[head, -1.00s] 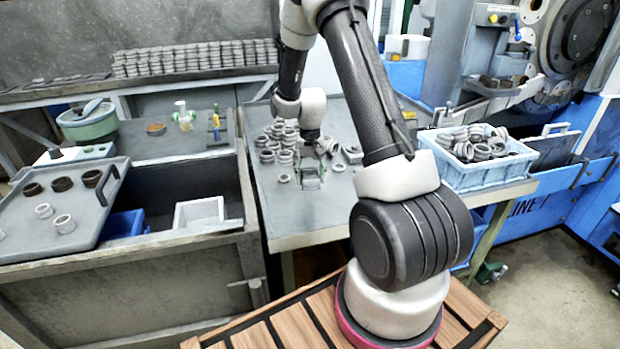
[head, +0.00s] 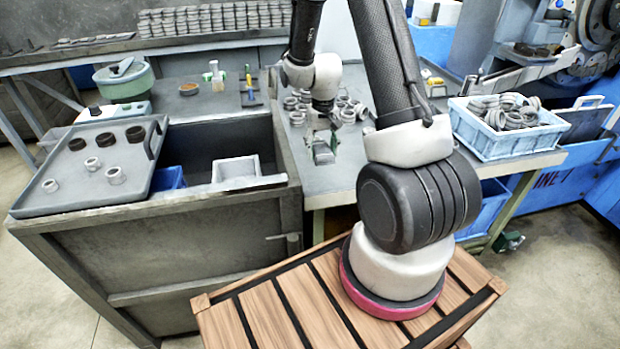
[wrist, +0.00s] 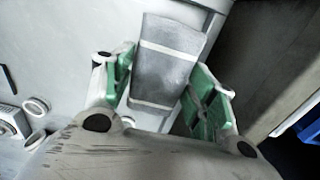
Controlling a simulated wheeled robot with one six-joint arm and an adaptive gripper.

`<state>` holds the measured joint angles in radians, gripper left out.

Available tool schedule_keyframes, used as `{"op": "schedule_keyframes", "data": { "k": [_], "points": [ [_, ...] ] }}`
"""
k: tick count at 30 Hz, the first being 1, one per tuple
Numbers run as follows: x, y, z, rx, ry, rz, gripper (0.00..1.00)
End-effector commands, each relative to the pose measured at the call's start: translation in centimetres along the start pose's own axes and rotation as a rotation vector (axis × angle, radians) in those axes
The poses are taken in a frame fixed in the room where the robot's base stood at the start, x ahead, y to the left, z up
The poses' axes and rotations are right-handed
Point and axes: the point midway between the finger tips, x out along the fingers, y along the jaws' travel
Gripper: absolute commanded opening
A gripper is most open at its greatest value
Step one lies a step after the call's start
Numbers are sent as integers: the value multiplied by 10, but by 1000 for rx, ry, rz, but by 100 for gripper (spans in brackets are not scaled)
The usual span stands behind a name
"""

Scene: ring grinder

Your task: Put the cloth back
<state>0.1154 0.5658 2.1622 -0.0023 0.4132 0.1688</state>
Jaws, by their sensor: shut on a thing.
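My gripper (head: 322,148) is over the left part of the grey work table (head: 335,180), close to the cabinet. In the wrist view my gripper (wrist: 164,80) has green finger pads shut on a folded grey cloth (wrist: 170,62) with pale bands. The cloth stands out between the pads, and part of it is hidden by the fingers. In the head view the cloth (head: 323,154) is small, at the gripper's tip. The table's edge and a dark opening lie to the right of the cloth in the wrist view.
Metal rings (head: 347,113) lie behind the gripper. A blue crate (head: 507,142) of rings stands right. Left, a cabinet has an open dark bay with a white bin (head: 236,168) and a tray (head: 120,188) of rings. A green pot (head: 124,80) and brush (head: 249,85) stand behind.

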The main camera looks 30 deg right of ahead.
Motion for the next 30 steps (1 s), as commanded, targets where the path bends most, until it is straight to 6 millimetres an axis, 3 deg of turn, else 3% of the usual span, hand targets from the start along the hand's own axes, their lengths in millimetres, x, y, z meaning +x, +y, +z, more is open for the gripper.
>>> {"op": "schedule_keyframes", "data": {
  "k": [6, 11, 18, 29, 30],
  "points": [
    [41, 0, 2, -3, -4, 1, 31],
    [54, 0, 2, -3, -2, 0, 31],
    [88, 0, 2, -2, -3, 1, 31],
    [94, 0, 1, -2, -1, 0, 31],
    [95, 0, 1, -2, 0, 0, 59]
  ]
}}
